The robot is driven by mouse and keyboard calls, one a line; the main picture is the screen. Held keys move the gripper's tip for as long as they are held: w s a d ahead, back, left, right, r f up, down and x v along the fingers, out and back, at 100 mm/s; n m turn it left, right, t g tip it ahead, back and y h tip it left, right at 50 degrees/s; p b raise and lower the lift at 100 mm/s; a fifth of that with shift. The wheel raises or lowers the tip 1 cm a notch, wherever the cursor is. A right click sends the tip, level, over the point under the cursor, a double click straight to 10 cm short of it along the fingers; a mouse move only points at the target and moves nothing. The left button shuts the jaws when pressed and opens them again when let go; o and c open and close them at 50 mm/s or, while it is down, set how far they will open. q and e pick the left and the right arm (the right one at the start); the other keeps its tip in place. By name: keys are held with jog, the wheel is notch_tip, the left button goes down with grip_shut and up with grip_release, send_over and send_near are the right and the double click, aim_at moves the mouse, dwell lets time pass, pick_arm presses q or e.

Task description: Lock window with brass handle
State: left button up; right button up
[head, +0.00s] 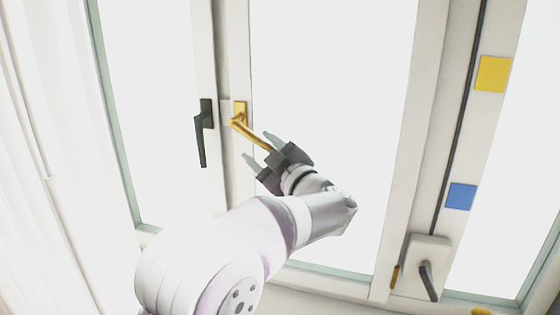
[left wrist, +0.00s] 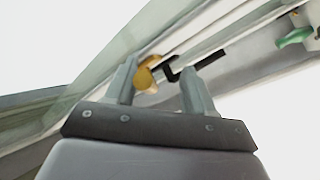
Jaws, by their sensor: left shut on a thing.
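The brass handle (head: 248,133) is on the window frame in the upper middle of the head view. Its lever slants down and to the right from its mounting plate. My left gripper (head: 258,146) reaches it from the lower right, with one finger on each side of the lever's free end. It is shut on the lever. In the left wrist view the brass handle (left wrist: 146,76) shows between the fingers of the gripper (left wrist: 158,70), nearer the left one. My right gripper is not in view.
A dark handle (head: 203,135) hangs downward on the frame just left of the brass one. Another dark handle (head: 428,280) is at lower right. Yellow (head: 493,73) and blue (head: 460,196) squares are on the right frame. A white curtain (head: 45,160) hangs at left.

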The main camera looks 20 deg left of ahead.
pick_arm(q)
jog(key=r+b+v, duration=0.1)
jog(key=v, duration=1.2)
jog(key=shift+s+d+r, duration=0.3)
jog(key=shift+s, duration=0.1)
jog(key=shift+w, duration=0.1)
